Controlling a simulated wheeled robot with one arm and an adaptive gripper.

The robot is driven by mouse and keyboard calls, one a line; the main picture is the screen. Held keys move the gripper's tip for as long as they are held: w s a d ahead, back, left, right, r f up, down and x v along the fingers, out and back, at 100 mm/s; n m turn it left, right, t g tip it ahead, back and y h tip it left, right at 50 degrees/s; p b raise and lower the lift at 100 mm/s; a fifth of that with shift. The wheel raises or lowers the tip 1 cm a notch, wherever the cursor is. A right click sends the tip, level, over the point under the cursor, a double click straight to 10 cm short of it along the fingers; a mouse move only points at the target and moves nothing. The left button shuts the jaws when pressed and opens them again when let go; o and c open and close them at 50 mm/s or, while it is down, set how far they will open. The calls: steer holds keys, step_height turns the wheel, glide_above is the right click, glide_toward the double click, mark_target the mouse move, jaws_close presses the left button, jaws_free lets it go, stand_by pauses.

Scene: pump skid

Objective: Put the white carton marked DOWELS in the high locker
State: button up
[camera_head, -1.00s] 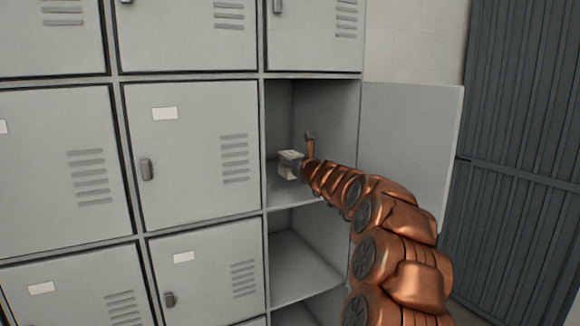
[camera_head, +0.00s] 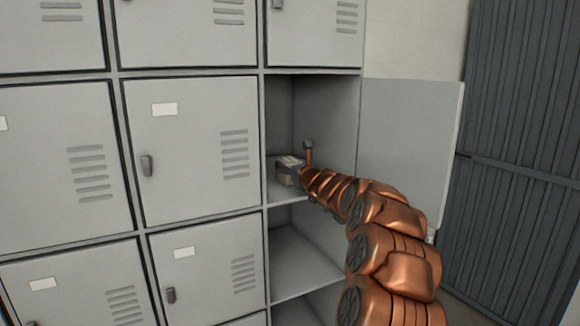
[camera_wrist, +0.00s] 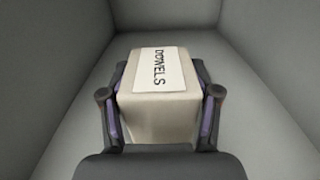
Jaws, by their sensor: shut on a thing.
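The white carton marked DOWELS (camera_wrist: 150,112) is between the two fingers of my gripper (camera_wrist: 160,105) in the wrist view, with its label facing up. My gripper is shut on it, one finger on each side. In the head view the carton (camera_head: 289,163) is inside the open high locker (camera_head: 325,115), low in the compartment near its floor. I cannot tell whether its underside touches the floor. My gripper (camera_head: 291,172) reaches in through the locker's front, and my arm hides part of the opening.
The locker's door (camera_head: 410,150) stands open to the right, beside my arm. Below is another open compartment (camera_head: 300,262), which looks empty. Closed locker doors (camera_head: 190,150) fill the left. A dark ribbed panel (camera_head: 525,150) stands at the far right. The compartment around the carton looks clear.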

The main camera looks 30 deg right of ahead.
steer(key=o, duration=1.4)
steer(key=shift+s, duration=0.1)
steer(key=shift+s+a+r+b, duration=0.15)
steer(key=shift+s+b, duration=0.5)
steer(key=shift+s, duration=1.3)
steer(key=shift+s+a+f+b, duration=0.15)
steer(key=shift+s+b, duration=0.55)
steer(key=shift+s, duration=1.3)
steer(key=shift+s+a+r+b, duration=0.2)
steer(key=shift+s+b, duration=0.45)
steer(key=shift+s, duration=1.3)
steer(key=shift+f, duration=0.15)
